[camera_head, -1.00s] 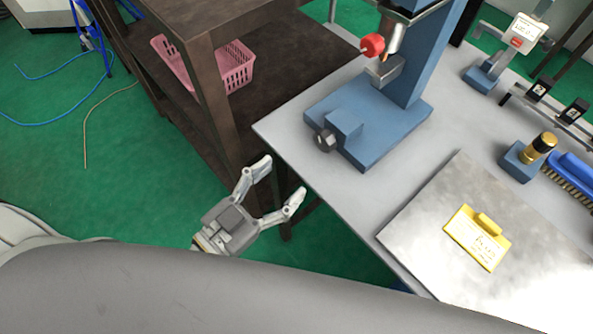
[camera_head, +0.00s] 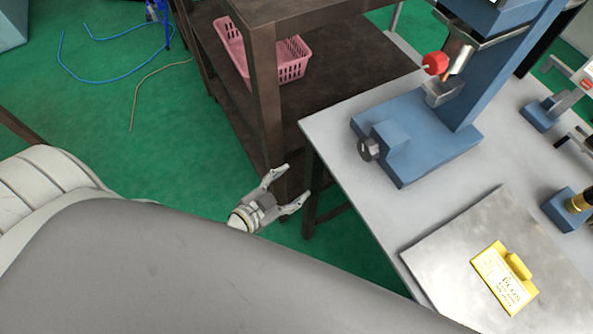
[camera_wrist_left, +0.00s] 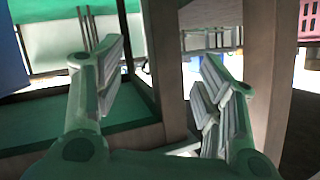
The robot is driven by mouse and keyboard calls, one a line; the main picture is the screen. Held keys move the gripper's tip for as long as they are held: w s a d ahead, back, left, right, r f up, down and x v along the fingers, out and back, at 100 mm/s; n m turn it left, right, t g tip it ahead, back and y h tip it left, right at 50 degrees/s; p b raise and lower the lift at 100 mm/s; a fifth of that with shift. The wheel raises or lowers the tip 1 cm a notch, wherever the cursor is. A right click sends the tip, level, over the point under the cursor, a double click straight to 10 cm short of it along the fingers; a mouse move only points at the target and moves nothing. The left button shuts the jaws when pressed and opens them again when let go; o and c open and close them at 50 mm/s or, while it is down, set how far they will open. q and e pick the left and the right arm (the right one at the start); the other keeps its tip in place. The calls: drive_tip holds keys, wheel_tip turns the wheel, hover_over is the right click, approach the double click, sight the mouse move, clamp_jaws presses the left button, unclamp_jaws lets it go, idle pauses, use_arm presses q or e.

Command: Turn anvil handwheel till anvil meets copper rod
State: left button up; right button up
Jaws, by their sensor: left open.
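The blue indexing stand (camera_head: 428,130) is on the grey table. A dark handwheel (camera_head: 369,149) is at the left end of its base block. Above the base, a small metal anvil (camera_head: 441,92) sits just under a thin copper-coloured rod (camera_head: 446,76), beside a red knob (camera_head: 435,63). I cannot tell whether anvil and rod touch. My left gripper (camera_head: 295,184) is open and empty, left of the table's edge and below and left of the handwheel, apart from it. In the left wrist view its open fingers (camera_wrist_left: 163,85) show with nothing between them. My right gripper is not in view.
A dark shelf rack (camera_head: 263,75) with a pink basket (camera_head: 292,62) stands behind my left gripper. On the table (camera_head: 335,130) are a metal plate (camera_head: 440,245), a yellow tag (camera_head: 504,278) and a blue block with a brass top (camera_head: 570,208). Green floor is open at left.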

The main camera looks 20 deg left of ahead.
use_arm(q)
drive_tip(key=a+f+g+y, duration=0.1)
drive_tip(key=a+f, duration=0.2)
drive_tip(key=f, duration=0.4)
drive_tip(key=shift+a+y, duration=0.4)
